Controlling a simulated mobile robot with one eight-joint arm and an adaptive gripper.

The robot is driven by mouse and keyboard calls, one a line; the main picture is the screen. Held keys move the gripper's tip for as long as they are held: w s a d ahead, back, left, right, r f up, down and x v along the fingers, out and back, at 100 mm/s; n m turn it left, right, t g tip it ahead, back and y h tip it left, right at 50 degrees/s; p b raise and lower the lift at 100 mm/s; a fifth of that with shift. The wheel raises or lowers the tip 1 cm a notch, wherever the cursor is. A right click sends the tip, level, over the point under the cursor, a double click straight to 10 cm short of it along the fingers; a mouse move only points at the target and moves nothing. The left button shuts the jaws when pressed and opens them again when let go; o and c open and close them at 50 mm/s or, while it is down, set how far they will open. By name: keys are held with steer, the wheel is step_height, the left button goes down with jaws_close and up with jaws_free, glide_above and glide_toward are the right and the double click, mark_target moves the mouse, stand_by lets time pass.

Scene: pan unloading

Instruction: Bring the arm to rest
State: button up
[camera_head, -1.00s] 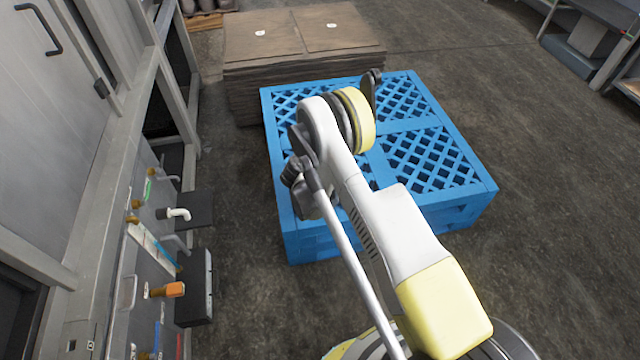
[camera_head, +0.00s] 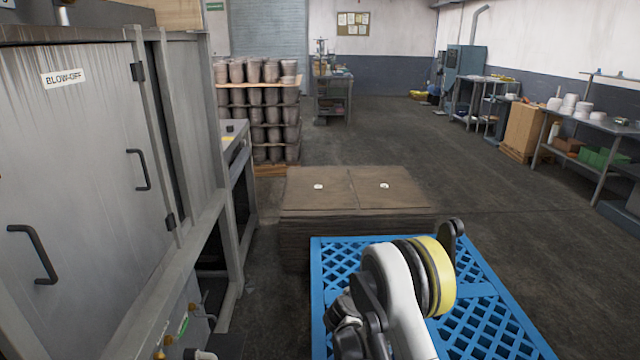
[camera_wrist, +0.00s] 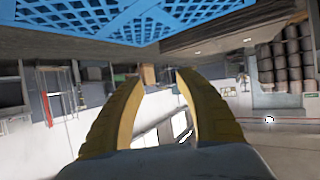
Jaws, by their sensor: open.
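My gripper (camera_wrist: 158,85) shows in the wrist view as two yellow fingers, spread apart with nothing between them. The wrist view looks across the room with the picture upside down. In the head view my white arm, with a yellow and black joint, stands in front of the blue pallet at the bottom. The gripper's fingers cannot be made out there.
A blue pallet (camera_head: 480,318) lies below my arm, also seen in the wrist view (camera_wrist: 205,12). Brown sheets (camera_head: 350,222) are stacked behind it. A grey blow-off cabinet (camera_head: 75,150) stands at left. Stacked pots (camera_head: 262,105) stand beyond.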

steer(key=s+d+r+n+g+y, duration=0.1)
steer(key=s+d+r, duration=0.1)
steer(key=s+r, duration=0.75)
steer(key=s+d+r+n+g+y, duration=0.15)
steer(key=s+r, duration=0.45)
steer(key=r, duration=0.7)
steer(key=s+a+r+n+y, duration=0.1)
steer(key=s+a+n+y, duration=0.1)
steer(key=s, duration=1.1)
steer(key=s+a+r+n+g+y, duration=0.1)
steer(key=s+y, duration=0.1)
steer(key=s, duration=1.1)
steer(key=shift+s+a+n, duration=0.15)
steer(key=shift+a+n, duration=0.2)
steer(key=o, duration=1.3)
steer(key=shift+g, duration=0.25)
